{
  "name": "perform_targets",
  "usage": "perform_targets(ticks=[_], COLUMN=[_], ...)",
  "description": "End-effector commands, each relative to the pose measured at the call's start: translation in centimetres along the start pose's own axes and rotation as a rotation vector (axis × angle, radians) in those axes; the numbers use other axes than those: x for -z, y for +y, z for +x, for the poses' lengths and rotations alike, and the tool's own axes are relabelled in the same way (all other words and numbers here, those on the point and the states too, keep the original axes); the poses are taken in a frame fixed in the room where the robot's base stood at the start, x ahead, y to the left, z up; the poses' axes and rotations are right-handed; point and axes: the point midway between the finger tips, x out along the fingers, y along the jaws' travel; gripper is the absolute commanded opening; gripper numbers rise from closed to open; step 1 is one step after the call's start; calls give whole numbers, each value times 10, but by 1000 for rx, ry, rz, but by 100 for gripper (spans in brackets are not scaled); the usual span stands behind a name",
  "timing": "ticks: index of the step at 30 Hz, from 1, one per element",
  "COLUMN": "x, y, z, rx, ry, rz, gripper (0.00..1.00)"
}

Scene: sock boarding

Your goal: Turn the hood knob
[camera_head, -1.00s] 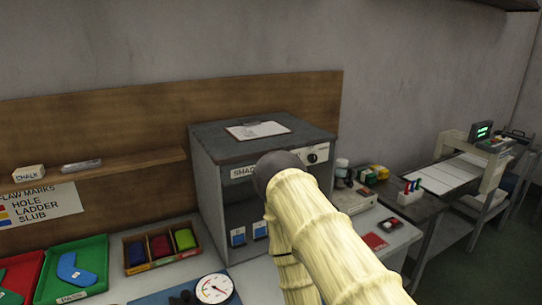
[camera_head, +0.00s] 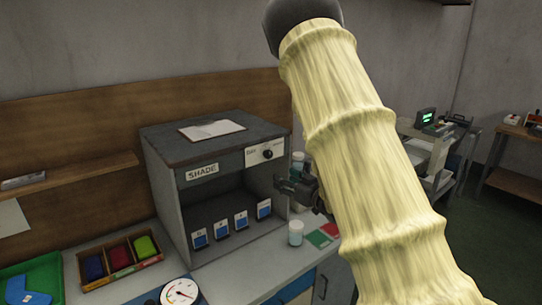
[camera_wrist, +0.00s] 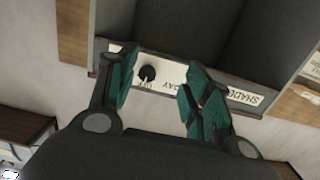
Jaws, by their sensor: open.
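The hood knob (camera_head: 267,153) is a round black knob on a pale label plate at the upper right of the grey hood's front (camera_head: 225,158). In the wrist view the knob (camera_wrist: 147,73) shows upside down between my fingers, nearer the left one, with the label "DAY" beside it. My gripper (camera_head: 283,183) is in front of the hood's right side, below the knob in the head view. In the wrist view my gripper (camera_wrist: 157,90) has its two green-padded fingers spread apart and empty. I cannot tell the exact gap to the knob.
A clipboard (camera_head: 212,129) lies on the hood. Several blue-labelled cards (camera_head: 241,219) stand inside it. A white jar (camera_head: 296,233) stands on the bench at its right. A tray of coloured bundles (camera_head: 120,261) and a dial gauge (camera_head: 180,292) are at the left front.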

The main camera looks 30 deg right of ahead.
Motion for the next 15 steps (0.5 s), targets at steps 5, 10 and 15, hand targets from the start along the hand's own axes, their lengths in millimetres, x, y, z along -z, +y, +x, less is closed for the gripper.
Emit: perform_targets(ticks=[5, 10, 15], x=[42, 49, 52], y=[13, 14, 14], z=[-3, 6, 29], rx=[26, 31, 31], ry=[75, 84, 84], rz=[-10, -11, -13], gripper=[50, 50, 50])
